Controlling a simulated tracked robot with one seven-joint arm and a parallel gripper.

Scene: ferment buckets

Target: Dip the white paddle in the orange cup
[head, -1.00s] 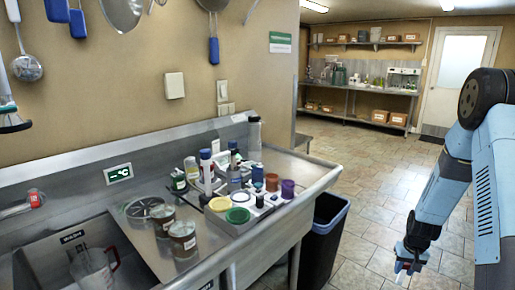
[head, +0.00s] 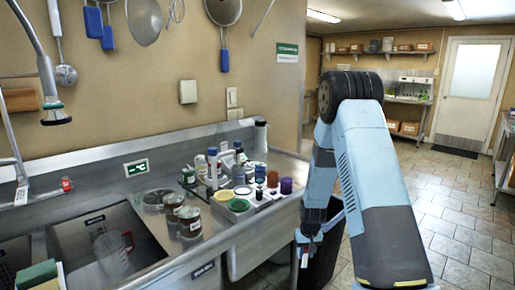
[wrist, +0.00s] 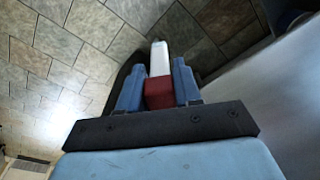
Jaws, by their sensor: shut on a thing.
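The orange cup (head: 272,179) stands on the steel counter among small cups and bottles, beside a purple cup (head: 286,186). My gripper (head: 306,244) hangs low, right of the counter's front edge and below the level of the cups. In the wrist view, my gripper (wrist: 159,76) is shut on the red block-like part of the white paddle (wrist: 159,58). The paddle's white end points out beyond the fingers, with floor tiles behind it. In the head view the paddle is very small.
A yellow cup (head: 221,197) and a green cup (head: 238,205) stand near the orange one. Several bottles and lidded jars (head: 189,222) crowd the counter. A sink (head: 95,240) lies at left. A dark bin (head: 322,262) stands behind my gripper. Tiled floor at right is clear.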

